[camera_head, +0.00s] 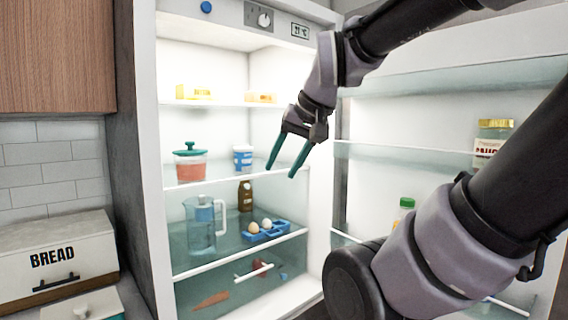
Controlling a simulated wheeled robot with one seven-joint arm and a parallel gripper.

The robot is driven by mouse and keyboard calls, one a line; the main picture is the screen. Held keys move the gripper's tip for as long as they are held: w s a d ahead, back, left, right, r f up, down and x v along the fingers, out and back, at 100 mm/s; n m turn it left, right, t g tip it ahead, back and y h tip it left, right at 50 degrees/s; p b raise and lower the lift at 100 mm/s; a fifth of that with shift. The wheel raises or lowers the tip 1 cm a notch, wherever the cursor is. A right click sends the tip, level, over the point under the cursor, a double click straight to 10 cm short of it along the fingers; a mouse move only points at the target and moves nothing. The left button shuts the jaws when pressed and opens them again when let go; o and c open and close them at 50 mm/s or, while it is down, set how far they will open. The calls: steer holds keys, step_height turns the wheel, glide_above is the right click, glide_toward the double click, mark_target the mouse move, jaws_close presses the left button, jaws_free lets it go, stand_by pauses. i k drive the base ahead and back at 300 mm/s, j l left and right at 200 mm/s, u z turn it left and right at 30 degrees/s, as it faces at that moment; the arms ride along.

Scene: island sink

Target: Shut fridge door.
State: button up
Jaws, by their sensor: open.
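The fridge (205,103) stands open in the head view, its lit shelves in plain sight. Its door (378,117) is swung wide to the right, with its inner racks facing me. My arm crosses in front of the door and hides part of its lower racks. My gripper (281,172) is open and empty, pointing down in front of the fridge's right side. Its two teal fingers are apart. The outer face and handle of the door are not visible.
Shelves hold a red-filled jar (190,166), a blue-white cup (243,159), a water pitcher (201,228) and a blue egg tray (266,232). The door holds a jar (493,140) and a green-capped bottle (404,209). A bread box (55,255) stands left, below a wooden cabinet (58,55).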

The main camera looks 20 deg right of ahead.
mark_target(411, 126)
steer(key=k+l+z, duration=0.1)
steer(key=k+z, duration=0.3)
steer(key=k+l+z, duration=0.35)
steer(key=k, duration=0.2)
steer(key=j, duration=0.1)
